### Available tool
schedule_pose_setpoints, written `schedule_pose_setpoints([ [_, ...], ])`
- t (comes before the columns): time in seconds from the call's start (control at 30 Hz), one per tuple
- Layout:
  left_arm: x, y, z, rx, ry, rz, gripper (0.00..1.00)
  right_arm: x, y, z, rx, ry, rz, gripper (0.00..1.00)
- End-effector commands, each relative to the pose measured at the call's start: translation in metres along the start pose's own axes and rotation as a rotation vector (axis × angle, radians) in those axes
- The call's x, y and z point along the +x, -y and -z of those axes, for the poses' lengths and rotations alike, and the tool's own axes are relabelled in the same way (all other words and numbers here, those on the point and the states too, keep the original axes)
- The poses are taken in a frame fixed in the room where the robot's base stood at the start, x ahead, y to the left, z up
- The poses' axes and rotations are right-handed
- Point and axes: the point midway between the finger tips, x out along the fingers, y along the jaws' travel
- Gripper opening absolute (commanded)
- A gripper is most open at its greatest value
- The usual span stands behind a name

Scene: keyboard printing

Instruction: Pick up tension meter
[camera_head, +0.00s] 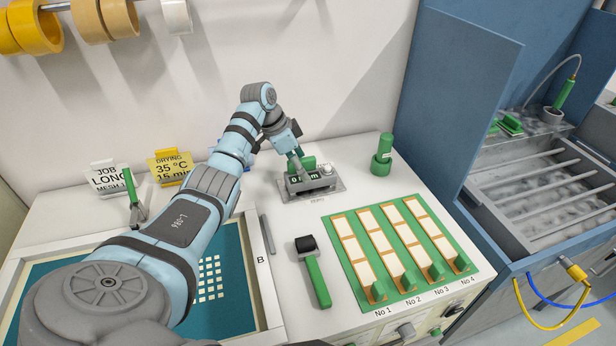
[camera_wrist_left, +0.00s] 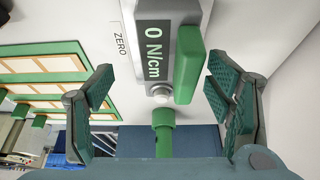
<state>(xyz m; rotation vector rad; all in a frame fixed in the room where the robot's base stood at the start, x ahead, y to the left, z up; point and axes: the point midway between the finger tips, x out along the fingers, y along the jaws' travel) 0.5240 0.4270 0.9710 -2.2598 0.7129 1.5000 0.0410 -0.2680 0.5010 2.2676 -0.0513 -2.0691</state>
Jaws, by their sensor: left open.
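The tension meter (camera_head: 321,184) is a grey box with a dark display and a green grip. It stands on a grey plate on the white bench near the wall. In the left wrist view the meter (camera_wrist_left: 154,12) shows its "0 N/cm" display, with the green grip (camera_wrist_left: 189,65) beside it. My left gripper (camera_head: 297,156) is just at the meter, partly covering it in the head view. In the left wrist view the gripper (camera_wrist_left: 162,98) is open, with the meter's end and green grip between its spread fingers, apart from both. My right gripper is out of view.
A green bottle-shaped item (camera_head: 382,160) stands right of the meter. A green-handled tool (camera_head: 317,280) lies in front, left of a green board (camera_head: 345,270) with pale strips. A teal screen (camera_head: 235,270) lies under my left arm. A blue cabinet (camera_head: 455,90) bounds the right.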

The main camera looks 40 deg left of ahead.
Motion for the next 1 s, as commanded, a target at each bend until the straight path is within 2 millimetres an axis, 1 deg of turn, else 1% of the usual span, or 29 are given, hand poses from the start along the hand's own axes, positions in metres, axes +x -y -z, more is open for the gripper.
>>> schedule_pose_setpoints([
  [0.07,0.01,0.001,0.001,-0.002,0.0,-0.001,0.73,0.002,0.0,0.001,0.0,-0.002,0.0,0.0],
  [0.2,0.039,0.004,0.004,-0.003,0.001,-0.003,0.73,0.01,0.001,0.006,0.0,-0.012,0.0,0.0],
  [0.3,0.052,0.005,0.003,-0.005,0.002,0.001,0.73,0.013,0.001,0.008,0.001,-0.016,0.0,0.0],
  [0.5,0.052,0.005,0.003,-0.004,0.001,0.003,0.73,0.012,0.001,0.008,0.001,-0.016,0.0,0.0],
  [0.53,0.052,0.005,0.003,-0.004,0.001,0.003,0.72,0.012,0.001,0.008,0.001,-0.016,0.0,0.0],
  [0.93,0.052,0.005,0.003,-0.005,0.002,0.003,0.08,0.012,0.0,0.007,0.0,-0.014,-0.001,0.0],
  [1.0,0.052,0.005,0.003,-0.005,0.001,0.004,0.08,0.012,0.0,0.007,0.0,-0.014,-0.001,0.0],
])
